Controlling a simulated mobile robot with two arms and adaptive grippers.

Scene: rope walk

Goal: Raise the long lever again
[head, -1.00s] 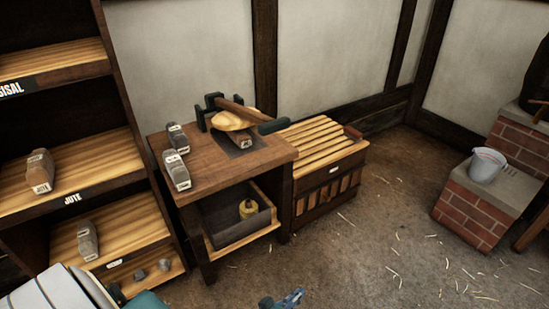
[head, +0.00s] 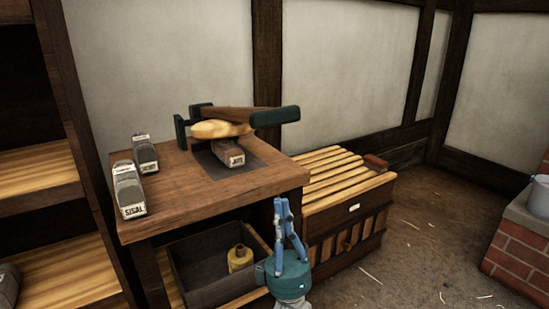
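The long lever (head: 228,115) is a wooden bar on the bench, with a dark green grip (head: 275,117) at its right end. It lies nearly level from a dark bracket (head: 181,130), low over a tan rounded piece (head: 221,130). A grey-brown block marked JUTE (head: 228,151) sits beneath, on a dark plate.
The wooden bench (head: 165,190) carries a block marked SISAL (head: 128,190) and another block (head: 145,153) at left.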

